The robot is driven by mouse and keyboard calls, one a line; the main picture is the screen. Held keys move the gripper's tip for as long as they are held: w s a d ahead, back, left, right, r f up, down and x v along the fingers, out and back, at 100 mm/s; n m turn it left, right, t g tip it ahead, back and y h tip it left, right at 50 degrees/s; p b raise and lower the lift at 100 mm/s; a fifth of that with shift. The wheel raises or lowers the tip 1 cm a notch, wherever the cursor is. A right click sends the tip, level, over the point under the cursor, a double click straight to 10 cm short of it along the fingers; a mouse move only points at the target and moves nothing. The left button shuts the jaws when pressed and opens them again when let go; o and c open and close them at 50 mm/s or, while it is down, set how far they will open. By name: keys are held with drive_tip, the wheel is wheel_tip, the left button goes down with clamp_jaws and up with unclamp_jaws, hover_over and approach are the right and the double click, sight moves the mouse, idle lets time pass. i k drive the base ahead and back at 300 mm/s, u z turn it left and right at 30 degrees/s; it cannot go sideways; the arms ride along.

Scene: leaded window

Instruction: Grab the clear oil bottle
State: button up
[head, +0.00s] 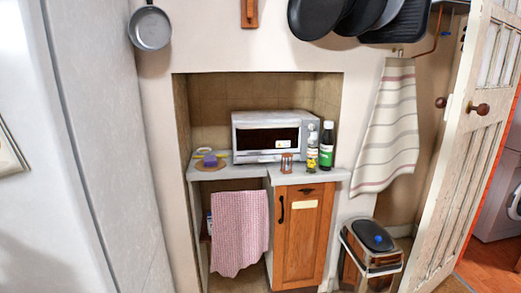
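The clear oil bottle (312,148) stands upright on the right part of the grey counter (321,177), in front of the right end of the toaster oven. It has a pale label and yellowish contents. Whether the two bottles touch is not clear. My gripper is not in view.
A small red-brown hourglass-like item (286,163) stands left of the bottles.

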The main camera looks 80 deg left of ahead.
sight(313, 145)
drive_tip(key=u, duration=2.25)
drive_tip(key=i, duration=0.95)
drive_tip(key=u, duration=0.4)
drive_tip(key=i, duration=1.75)
drive_tip(key=u, duration=0.1)
